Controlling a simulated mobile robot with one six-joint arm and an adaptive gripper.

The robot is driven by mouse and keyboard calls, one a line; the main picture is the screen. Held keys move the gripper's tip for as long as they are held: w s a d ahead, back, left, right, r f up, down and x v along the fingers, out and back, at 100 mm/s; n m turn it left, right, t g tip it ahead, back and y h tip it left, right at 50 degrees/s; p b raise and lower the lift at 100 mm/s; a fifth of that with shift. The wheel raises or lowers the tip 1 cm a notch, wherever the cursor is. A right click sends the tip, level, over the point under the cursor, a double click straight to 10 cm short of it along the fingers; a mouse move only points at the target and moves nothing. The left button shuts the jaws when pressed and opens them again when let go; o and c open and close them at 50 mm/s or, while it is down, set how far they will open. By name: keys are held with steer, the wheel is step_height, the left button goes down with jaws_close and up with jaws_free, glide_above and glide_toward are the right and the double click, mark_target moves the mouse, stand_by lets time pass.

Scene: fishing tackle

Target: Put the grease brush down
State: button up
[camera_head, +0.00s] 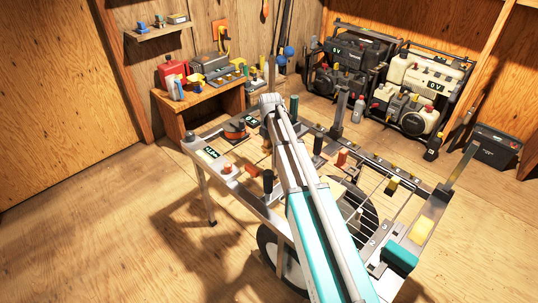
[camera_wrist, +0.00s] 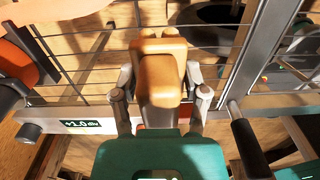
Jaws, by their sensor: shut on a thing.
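In the wrist view my gripper (camera_wrist: 161,84) is shut, with one finger on each side of a tan-orange block-like piece, which I take to be the grease brush (camera_wrist: 160,47). Its lower part runs down between the fingers toward my gripper's body. No bristles can be made out. It is in front of the wire rack; whether it touches anything below cannot be told.
The cart's frame carries upright posts, wires, a red block (camera_head: 341,158) and an orange-black round part (camera_head: 235,130). A rail with a small display (camera_wrist: 88,125) crosses the wrist view. A wooden bench (camera_head: 210,104) with tools stands behind left. Bare floor (camera_head: 100,235) lies at left.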

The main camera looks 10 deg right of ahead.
mark_target(271, 151)
stand_by(0.3)
steer(key=shift+w+d+f+b, duration=0.25)
steer(key=shift+w+f+b, duration=0.2)
steer(key=shift+f+b, duration=0.25)
steer(key=shift+s+f+b, duration=0.1)
steer(key=shift+f+b, duration=1.2)
steer(key=shift+f, duration=0.05)
steer(key=shift+f, duration=0.15)
steer(key=o, duration=1)
steer(key=shift+r, duration=0.2)
step_height(271, 151, up, 12)
steer(key=p, duration=1.2)
